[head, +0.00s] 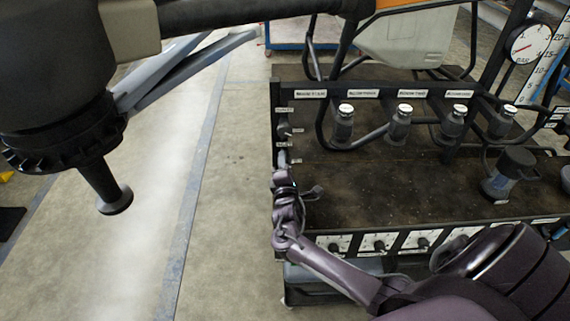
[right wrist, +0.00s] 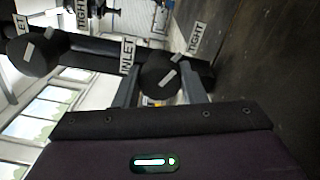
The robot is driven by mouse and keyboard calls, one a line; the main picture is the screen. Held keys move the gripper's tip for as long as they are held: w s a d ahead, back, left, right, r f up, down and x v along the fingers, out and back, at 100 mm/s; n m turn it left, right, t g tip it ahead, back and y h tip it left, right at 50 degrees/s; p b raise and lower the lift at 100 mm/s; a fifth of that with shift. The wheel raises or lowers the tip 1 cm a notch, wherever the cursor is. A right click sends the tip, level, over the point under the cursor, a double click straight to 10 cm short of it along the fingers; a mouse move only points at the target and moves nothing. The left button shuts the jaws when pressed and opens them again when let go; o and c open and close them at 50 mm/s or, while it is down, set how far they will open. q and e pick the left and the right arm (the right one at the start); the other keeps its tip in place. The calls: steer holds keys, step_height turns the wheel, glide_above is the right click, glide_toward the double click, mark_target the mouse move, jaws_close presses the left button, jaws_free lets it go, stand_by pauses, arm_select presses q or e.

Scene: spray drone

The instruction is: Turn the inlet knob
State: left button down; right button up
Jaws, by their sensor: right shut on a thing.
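The inlet knob (right wrist: 160,74) is a round black knob with a light pointer stripe. In the right wrist view it sits between the two fingers of my right gripper (right wrist: 163,88), which is shut on it. An INLET label (right wrist: 127,56) is beside it, and a TIGHT label (right wrist: 197,38) is on its other side. In the head view my right gripper (head: 283,165) is at the left post of the dark cart, and it largely hides the held knob there. My left gripper is not in view.
A second black knob (right wrist: 36,52) is close by on the same bar. A large dark drone part (head: 60,120) hangs at upper left. Floor left of the cart is clear.

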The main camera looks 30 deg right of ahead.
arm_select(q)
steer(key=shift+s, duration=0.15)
arm_select(e)
steer(key=o, duration=0.7)
steer(key=shift+o, duration=1.4)
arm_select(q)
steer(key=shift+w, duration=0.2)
arm_select(e)
steer(key=v, duration=0.6)
steer(key=shift+s+a+p, duration=0.15)
steer(key=shift+s+p, duration=0.1)
steer(key=shift+p, duration=0.05)
steer(key=shift+s+a, duration=0.25)
steer(key=shift+s, duration=0.2)
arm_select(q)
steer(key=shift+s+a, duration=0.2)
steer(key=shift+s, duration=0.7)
